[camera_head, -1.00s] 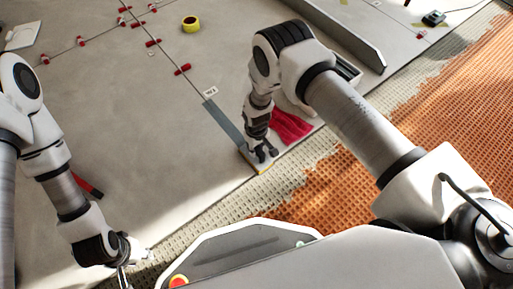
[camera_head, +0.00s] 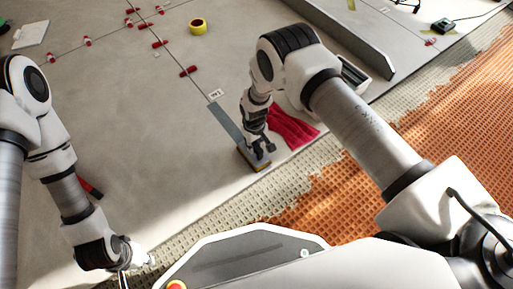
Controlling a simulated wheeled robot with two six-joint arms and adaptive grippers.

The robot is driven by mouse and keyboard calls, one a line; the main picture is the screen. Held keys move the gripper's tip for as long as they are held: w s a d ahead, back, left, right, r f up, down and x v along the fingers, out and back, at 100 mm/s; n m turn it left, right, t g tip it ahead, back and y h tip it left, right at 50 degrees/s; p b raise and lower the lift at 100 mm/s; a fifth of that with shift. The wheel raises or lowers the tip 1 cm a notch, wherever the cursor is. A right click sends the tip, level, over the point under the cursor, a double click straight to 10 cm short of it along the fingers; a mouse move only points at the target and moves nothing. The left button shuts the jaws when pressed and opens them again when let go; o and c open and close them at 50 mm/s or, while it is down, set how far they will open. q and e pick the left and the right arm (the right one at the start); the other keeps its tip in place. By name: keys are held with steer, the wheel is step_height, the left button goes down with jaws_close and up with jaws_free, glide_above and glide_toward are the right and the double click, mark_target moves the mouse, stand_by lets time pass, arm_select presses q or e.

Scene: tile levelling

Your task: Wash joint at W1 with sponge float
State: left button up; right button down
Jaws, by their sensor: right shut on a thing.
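The sponge float (camera_head: 252,159), a grey plate with a yellowish-brown pad, rests on the pale tiles near their front edge. My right gripper (camera_head: 260,152) is shut on it from above. A darker grey strip of joint (camera_head: 226,122) runs from the float back towards a small white label (camera_head: 216,94), whose text is too small to read surely. The float covers the strip's near end. My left gripper (camera_head: 124,278) is low at the bottom left, away from the joint; its fingers are partly cut off by the frame edge.
A red cloth (camera_head: 290,127) lies right of the float. Behind it a container (camera_head: 352,75) is partly hidden by my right arm. A long grey bar (camera_head: 345,38), a yellow tape roll (camera_head: 198,26) and several red clips (camera_head: 188,71) lie farther back. Orange matting (camera_head: 440,120) borders the tiles.

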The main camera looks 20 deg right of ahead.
steer(key=shift+w+a+b, duration=0.15)
steer(key=shift+w+b, duration=0.3)
steer(key=shift+w, duration=0.1)
steer(key=shift+w+a+r, duration=0.1)
steer(key=shift+w, duration=0.2)
steer(key=shift+w+a+b, duration=0.3)
steer(key=shift+w+b, duration=0.4)
steer(key=shift+b, duration=0.35)
step_height(320, 180, up, 8)
steer(key=p, duration=0.7)
steer(key=shift+r, duration=0.1)
